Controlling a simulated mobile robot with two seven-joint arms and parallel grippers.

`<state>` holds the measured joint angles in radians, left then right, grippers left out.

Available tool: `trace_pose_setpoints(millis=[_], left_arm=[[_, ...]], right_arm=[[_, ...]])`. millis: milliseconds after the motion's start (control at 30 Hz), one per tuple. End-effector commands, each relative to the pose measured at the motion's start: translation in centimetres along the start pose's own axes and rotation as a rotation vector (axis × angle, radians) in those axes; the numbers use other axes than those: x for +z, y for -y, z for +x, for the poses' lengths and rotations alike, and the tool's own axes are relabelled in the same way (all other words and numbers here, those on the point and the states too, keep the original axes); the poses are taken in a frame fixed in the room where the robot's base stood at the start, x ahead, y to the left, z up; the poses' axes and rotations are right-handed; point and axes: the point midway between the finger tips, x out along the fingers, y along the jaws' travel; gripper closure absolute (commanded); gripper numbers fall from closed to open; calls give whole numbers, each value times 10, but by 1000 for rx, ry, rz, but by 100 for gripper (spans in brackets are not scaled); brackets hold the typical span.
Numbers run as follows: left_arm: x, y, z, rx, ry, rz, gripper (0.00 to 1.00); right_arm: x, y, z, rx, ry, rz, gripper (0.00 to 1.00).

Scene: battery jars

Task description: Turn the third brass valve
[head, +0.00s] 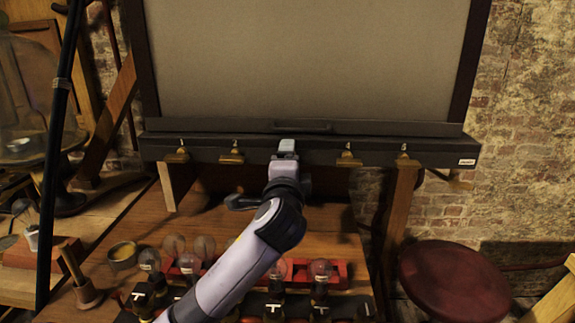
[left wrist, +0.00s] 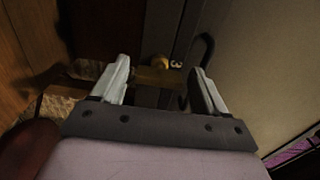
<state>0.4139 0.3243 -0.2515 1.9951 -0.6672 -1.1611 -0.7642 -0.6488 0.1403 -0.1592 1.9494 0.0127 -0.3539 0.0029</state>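A row of brass valves runs along the dark ledge under the pale panel. Valve 1 (head: 178,156), valve 2 (head: 232,157), valve 4 (head: 348,159) and valve 5 (head: 404,160) show in the head view. The third valve is hidden there behind my left gripper (head: 286,148). In the left wrist view, the third brass valve (left wrist: 158,76) shows beside a "3" label, between the two pale fingers of my left gripper (left wrist: 160,82). The fingers are apart, one on each side of its handle; I cannot tell whether they touch it. My right gripper is not in view.
The dark ledge (head: 320,150) carries the valves. Below, a wooden bench (head: 325,235) holds glass bulbs, jars and a red rack (head: 335,273). A dark red stool (head: 455,285) stands right; a black pole (head: 58,120) rises left.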

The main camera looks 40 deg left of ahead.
Motion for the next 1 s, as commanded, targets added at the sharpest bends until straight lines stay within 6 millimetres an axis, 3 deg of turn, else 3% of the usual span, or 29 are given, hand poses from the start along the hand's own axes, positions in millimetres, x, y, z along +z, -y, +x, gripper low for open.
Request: trace_pose_setpoints(millis=[367, 800, 1000], left_arm=[[0, 0, -3, -1, -1, 2, 19], [-1, -1, -60, 0, -3, 0, 19], [0, 0, -71, 0, -1, 2, 19]], right_arm=[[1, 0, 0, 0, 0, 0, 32], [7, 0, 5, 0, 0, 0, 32], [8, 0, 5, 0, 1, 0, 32]])
